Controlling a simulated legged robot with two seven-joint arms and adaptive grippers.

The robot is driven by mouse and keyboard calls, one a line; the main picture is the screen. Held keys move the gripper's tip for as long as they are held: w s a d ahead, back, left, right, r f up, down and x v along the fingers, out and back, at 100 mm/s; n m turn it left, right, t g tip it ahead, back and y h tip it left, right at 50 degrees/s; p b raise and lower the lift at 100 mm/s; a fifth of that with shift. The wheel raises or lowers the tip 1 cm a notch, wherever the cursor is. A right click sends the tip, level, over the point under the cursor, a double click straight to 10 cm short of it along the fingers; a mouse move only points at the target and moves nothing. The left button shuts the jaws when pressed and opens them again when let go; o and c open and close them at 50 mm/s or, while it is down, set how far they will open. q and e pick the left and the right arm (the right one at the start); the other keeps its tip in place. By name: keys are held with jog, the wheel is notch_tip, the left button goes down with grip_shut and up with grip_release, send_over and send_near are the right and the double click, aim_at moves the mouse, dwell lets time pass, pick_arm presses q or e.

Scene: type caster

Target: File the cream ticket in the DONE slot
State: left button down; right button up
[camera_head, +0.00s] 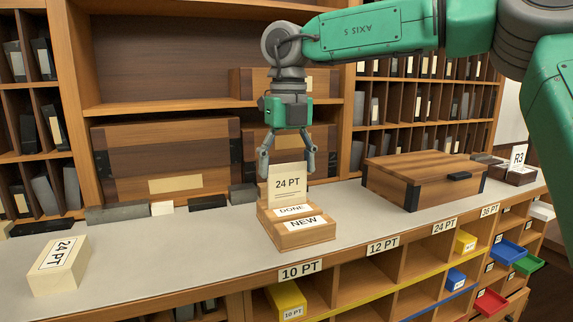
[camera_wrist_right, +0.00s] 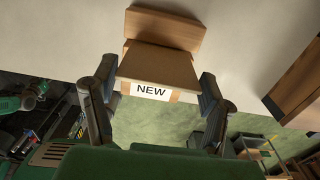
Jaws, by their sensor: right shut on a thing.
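The cream ticket (camera_head: 287,181), marked 24 PT, is upright above the wooden holder (camera_head: 300,238) on the counter. Its lower edge is directly behind the DONE label (camera_head: 291,210); how deep it sits in that slot cannot be told. The NEW label (camera_head: 303,223) is on the lower front step. My right gripper (camera_head: 287,168) points down and is shut on the ticket by its side edges. In the right wrist view, the fingers (camera_wrist_right: 157,100) flank a tan surface (camera_wrist_right: 158,64) above the NEW label (camera_wrist_right: 152,91). My left gripper is not in view.
A cream block (camera_head: 62,268) marked 24 PT lies at the counter's left. A wooden case (camera_head: 424,178) stands right of the holder. The grey counter (camera_head: 170,250) left of the holder is clear.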

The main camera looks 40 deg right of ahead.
jog(key=shift+f, duration=0.75)
jog(key=o, duration=1)
jog(key=shift+r, duration=0.2)
notch_tip(320, 180, up, 6)
jog(key=p, duration=0.6)
jog(key=shift+p, duration=0.35)
jog(key=shift+f, duration=0.15)
